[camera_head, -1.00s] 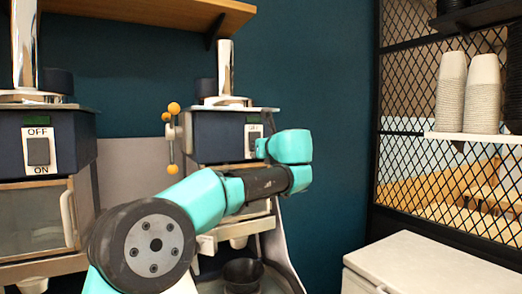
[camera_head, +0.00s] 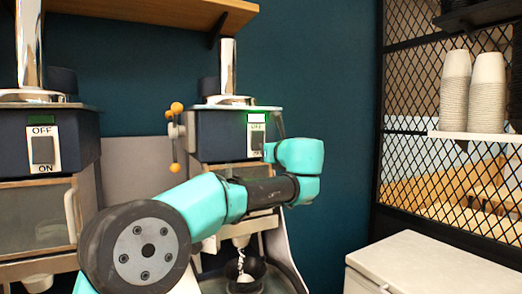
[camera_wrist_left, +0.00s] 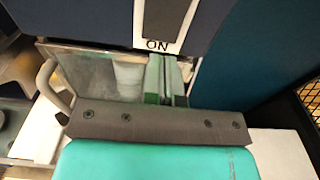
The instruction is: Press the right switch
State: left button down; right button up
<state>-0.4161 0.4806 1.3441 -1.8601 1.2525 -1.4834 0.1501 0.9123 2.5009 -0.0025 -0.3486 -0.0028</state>
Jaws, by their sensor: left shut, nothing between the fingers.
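The right switch (camera_head: 257,141) is a rocker on a white plate on the front of the right machine (camera_head: 220,137), partly hidden by my left arm. A bright green light (camera_head: 257,118) glows above it. In the left wrist view the switch's dark rocker (camera_wrist_left: 167,17) shows at the top, with "ON" below. My left gripper (camera_wrist_left: 167,62) is shut and empty, its tips just below the "ON" label; I cannot tell whether they touch the panel. White pieces (camera_head: 241,268) show above and in a black bowl (camera_head: 257,276) under the right machine. My right gripper is not in view.
The left machine (camera_head: 80,130) has its own OFF/ON switch (camera_head: 43,150) and a dark green indicator. A yellow-knobbed lever (camera_head: 176,140) stands beside the right machine. A white counter (camera_head: 430,265) is at right, with stacked cups (camera_head: 487,92) on a shelf.

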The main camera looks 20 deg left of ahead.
pick_arm(q)
jog(key=f+v, duration=0.2)
jog(key=v, duration=0.8)
jog(key=shift+d, duration=0.25)
jog(key=shift+s, duration=0.1)
